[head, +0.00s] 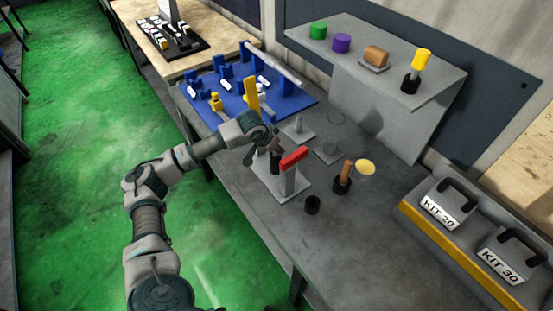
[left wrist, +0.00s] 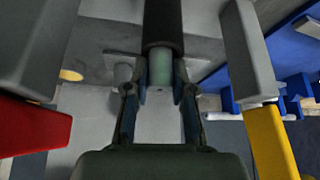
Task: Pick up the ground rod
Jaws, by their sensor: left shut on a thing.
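My left gripper (head: 272,146) reaches in between a post with a red lever (head: 294,158) and one with a yellow lever (head: 251,95). In the left wrist view the gripper (left wrist: 160,92) is shut on a short cylindrical piece, which I take as the ground rod (left wrist: 160,70). It looks pale grey-green between the fingertips, with a thick black cylinder (left wrist: 162,22) directly beyond it. The red lever (left wrist: 32,128) is on the left there, the yellow lever (left wrist: 270,140) on the right. In the head view the gripper mostly hides the rod. My right gripper is not in view.
A blue fixture board (head: 215,95) with a long grey bar (head: 275,63) lies behind. A raised grey shelf (head: 390,75) is behind. KIT cases (head: 440,208) are at far right. The front table (head: 340,245) is clear.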

